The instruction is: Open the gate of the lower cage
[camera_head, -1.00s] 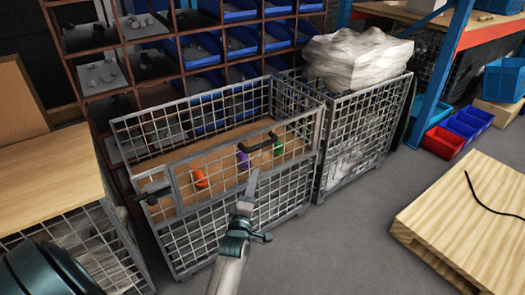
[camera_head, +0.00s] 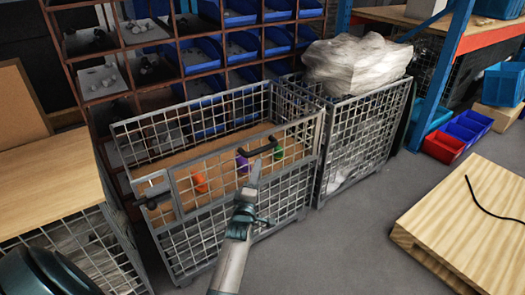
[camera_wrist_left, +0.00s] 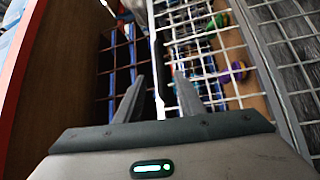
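The wire cage (camera_head: 215,245) in the middle of the head view has a gate (camera_head: 215,172) in the upper part of its front, upright and closed. A black handle (camera_head: 262,148) sits at the gate's top edge. A small dark latch part (camera_head: 150,201) shows at its left end. My left gripper (camera_head: 255,173) is in front of the gate, just below the handle. In the left wrist view the left gripper (camera_wrist_left: 158,84) has its fingers apart, with a dark bar between them, probably the handle; contact cannot be told. My right gripper is not in view.
Orange (camera_head: 200,183), purple (camera_head: 242,162) and green (camera_head: 278,152) items are inside the cage. A second cage (camera_head: 365,135) with a wrapped white load (camera_head: 356,62) stands right of it. A wooden pallet (camera_head: 475,220) is at right, with free grey floor between.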

